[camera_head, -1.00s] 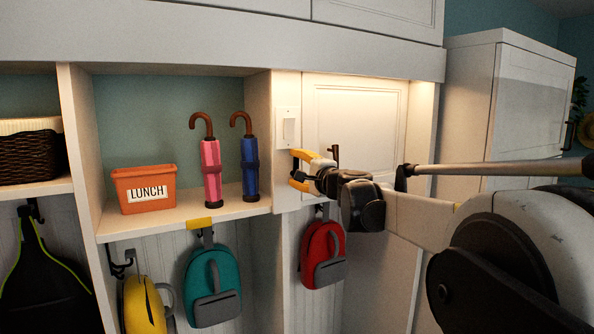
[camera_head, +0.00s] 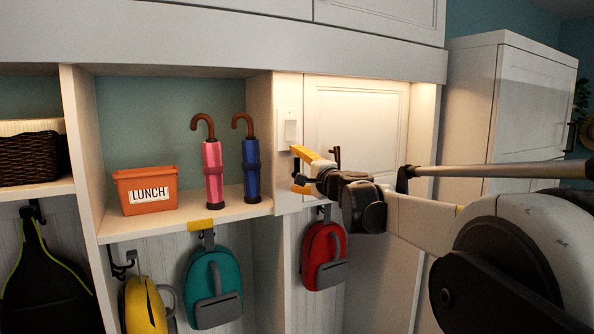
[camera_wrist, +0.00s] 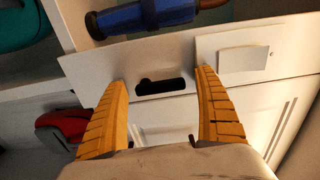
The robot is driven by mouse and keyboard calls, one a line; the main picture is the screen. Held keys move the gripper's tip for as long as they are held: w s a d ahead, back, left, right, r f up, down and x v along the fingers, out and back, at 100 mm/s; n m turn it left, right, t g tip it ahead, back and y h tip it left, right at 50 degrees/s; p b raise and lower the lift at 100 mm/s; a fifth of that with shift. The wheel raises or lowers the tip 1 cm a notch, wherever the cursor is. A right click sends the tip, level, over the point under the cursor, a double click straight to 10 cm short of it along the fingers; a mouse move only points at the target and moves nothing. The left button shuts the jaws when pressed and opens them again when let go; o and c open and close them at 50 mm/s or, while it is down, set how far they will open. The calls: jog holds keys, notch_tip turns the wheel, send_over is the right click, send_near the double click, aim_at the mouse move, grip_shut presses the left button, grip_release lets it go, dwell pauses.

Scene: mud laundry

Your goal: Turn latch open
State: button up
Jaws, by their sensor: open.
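A black latch (camera_wrist: 162,86) sits on a white upright panel, seen in the wrist view. Its bar lies roughly across that picture, with a rounded bump at one end. My gripper (camera_wrist: 160,79) is open, with one yellow finger on each side of the latch and no visible grip on it. I cannot tell whether the fingertips touch the panel. In the head view my gripper (camera_head: 297,169) is in front of the panel below the light switch, and it hides the latch there.
A light switch (camera_head: 289,130) is just above my gripper. A white door (camera_head: 355,115) with a small dark handle-like piece (camera_head: 336,156) is to the right. A red backpack (camera_head: 322,250) hangs below. A blue umbrella (camera_head: 251,168), pink umbrella (camera_head: 212,172) and lunch bin (camera_head: 146,190) stand on the left shelf.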

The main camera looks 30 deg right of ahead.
jog(key=s, duration=1.2)
jog(key=shift+d, duration=0.2)
jog(key=s+a+f+n+g+y+b, duration=0.1)
jog(key=s+a+f+n+g+b, duration=0.2)
jog(key=a+f+b, duration=0.6)
jog(key=s+a+f+n+g+y+b, duration=0.1)
jog(key=s+a+f+n+b, duration=0.3)
jog(key=f, duration=0.9)
jog(key=s+a+f+n+g+y+b, duration=0.1)
jog(key=s+a+f+n+g+b, duration=0.15)
jog(key=s+a+f+b, duration=0.6)
jog(key=s+f+n+g+h+b, duration=0.1)
jog(key=s+f+b, duration=0.3)
jog(key=f, duration=0.7)
jog(key=s+f+n+g+h+b, duration=0.1)
jog(key=s+f+n+g+b, duration=0.1)
jog(key=f, duration=0.9)
jog(key=s+f+n+g+h+b, duration=0.1)
jog(key=s+f+n+b, duration=0.4)
jog(key=f, duration=0.6)
jog(key=shift+s+d+h+b, duration=0.3)
jog(key=shift+s+d+b, duration=0.05)
jog(key=shift+d, duration=0.1)
jog(key=shift+c, duration=0.2)
